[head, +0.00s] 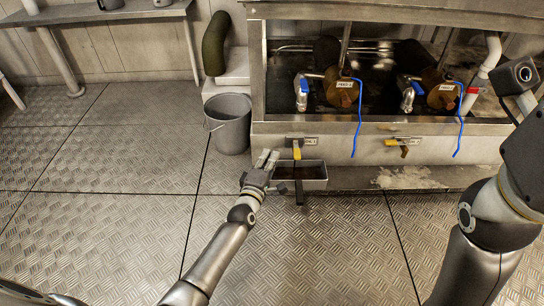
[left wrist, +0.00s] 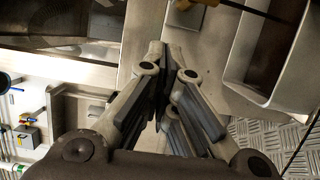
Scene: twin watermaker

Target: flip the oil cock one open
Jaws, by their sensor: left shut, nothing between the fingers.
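Oil cock one (head: 297,150) is on the front panel of the steel unit in the head view, beside a small label (head: 310,140). Its yellow handle hangs downward. My right gripper is out of view.
A metal tray (head: 314,184) is below cock one, close to my left gripper; its wall shows in the left wrist view (left wrist: 245,45). A grey bucket (head: 229,138) stands to the left. Blue cords (head: 357,125) hang over the panel. The left floor is clear.

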